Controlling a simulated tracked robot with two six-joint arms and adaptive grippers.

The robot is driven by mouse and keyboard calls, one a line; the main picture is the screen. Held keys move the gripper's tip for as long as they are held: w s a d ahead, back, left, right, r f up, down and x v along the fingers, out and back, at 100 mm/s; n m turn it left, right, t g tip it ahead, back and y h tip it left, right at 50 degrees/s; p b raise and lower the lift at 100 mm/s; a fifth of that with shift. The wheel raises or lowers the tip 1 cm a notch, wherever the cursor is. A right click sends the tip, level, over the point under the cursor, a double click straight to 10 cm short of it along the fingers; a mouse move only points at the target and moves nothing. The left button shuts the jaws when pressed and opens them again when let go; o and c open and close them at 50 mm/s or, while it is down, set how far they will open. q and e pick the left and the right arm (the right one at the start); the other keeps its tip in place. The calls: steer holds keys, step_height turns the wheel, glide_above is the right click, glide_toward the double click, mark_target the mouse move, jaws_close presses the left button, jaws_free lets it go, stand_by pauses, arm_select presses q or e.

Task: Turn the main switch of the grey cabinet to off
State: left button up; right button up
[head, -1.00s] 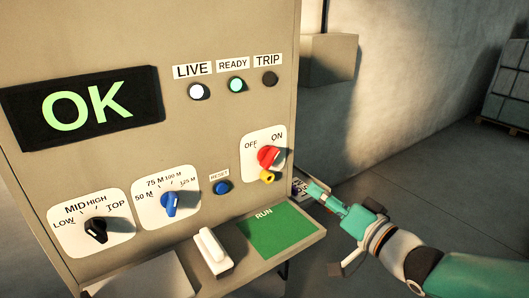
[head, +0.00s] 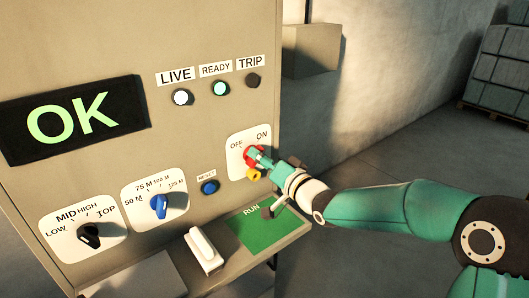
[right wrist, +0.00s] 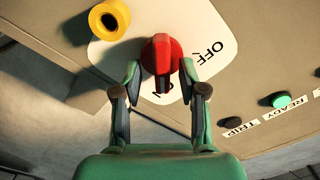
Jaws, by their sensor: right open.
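The grey cabinet (head: 200,45) fills the left of the head view. Its red main switch (head: 249,151) sits on a white plate (head: 238,140) marked OFF and ON. In the right wrist view, the narrow end of the red switch (right wrist: 161,62) points at the ON mark. My right gripper (head: 260,158) is at the switch and partly hides it in the head view. In the wrist view, the open fingers of my right gripper (right wrist: 160,78) are on either side of the red knob; contact is not clear. My left gripper is not in view.
A yellow ring-shaped part (head: 254,174) is just below the switch. A blue reset button (head: 209,187), blue and black selector knobs, and lamps (head: 181,97) share the panel. A ledge with a white handle (head: 204,250) and green RUN area (head: 262,230) lies below.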

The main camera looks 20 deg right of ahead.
steer(key=shift+w+a, duration=0.15)
steer(key=shift+w, duration=0.2)
steer(key=shift+c, duration=0.2)
